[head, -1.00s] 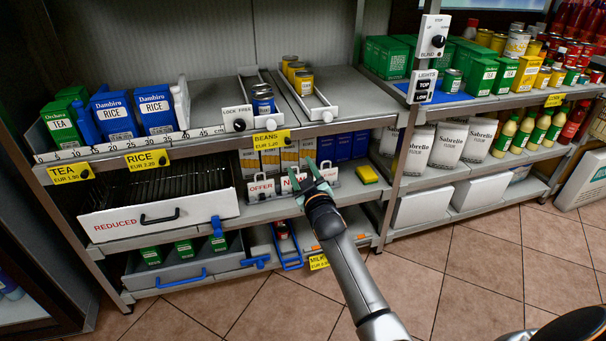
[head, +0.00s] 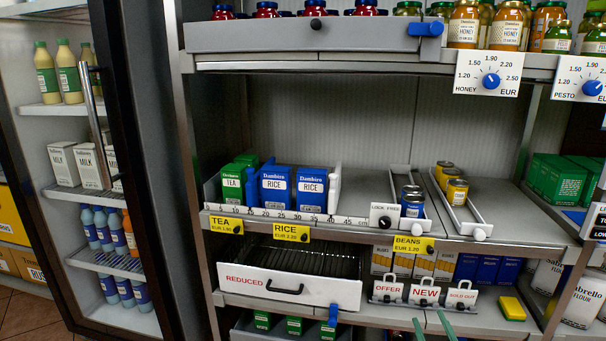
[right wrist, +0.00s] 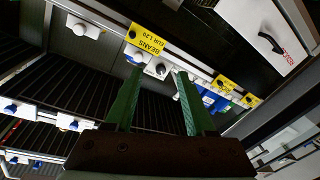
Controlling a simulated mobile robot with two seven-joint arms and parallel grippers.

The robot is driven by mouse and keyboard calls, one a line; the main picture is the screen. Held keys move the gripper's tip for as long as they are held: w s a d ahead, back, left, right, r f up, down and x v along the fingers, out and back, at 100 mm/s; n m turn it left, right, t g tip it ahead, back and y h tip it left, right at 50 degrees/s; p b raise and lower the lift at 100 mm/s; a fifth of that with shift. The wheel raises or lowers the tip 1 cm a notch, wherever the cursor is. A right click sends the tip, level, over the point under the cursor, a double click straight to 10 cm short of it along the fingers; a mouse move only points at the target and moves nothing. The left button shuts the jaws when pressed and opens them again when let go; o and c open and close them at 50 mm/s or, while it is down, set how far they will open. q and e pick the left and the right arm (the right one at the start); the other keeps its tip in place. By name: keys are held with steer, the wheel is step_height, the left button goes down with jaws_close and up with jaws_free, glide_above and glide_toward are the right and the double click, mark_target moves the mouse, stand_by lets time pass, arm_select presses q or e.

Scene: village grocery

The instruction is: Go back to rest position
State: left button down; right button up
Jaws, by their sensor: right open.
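My right gripper (head: 433,329) shows only as two green fingertips at the bottom edge of the head view, apart from each other, below the row of OFFER, NEW and SOLD OUT signs. In the right wrist view my right gripper (right wrist: 156,82) has its two green fingers spread with nothing held between them. The yellow beans price tag (right wrist: 150,38) shows beyond the fingers. The rest of my right arm is hidden below the head view. My left gripper is in neither view.
The shelf edge with the BEANS tag (head: 413,244) runs above my fingertips. The NEW sign (head: 424,293) and a yellow block (head: 511,308) stand on the lower shelf. The REDUCED drawer (head: 290,285) is left of them. A bottle fridge (head: 120,263) stands at far left.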

steer(key=s+a+r+g+y+p, duration=0.1)
steer(key=s+a+r+y, duration=0.15)
steer(key=s+a, duration=0.6)
steer(key=s+a+r+y+p, duration=0.1)
steer(key=s+a+y, duration=0.35)
steer(key=s, duration=0.65)
arm_select(q)
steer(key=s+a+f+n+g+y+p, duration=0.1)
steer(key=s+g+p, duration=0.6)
steer(key=p, duration=1.3)
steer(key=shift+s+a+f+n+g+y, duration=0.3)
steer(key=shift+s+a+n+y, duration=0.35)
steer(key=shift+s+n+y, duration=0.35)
arm_select(e)
steer(key=s+d+f+m+g+h, duration=0.1)
steer(key=s+f+m+g+h, duration=0.1)
steer(key=s+g, duration=0.5)
steer(key=shift+s+d+f+g+h, duration=0.35)
steer(key=shift+s+f+g+h, duration=0.1)
steer(key=shift+s+h, duration=0.35)
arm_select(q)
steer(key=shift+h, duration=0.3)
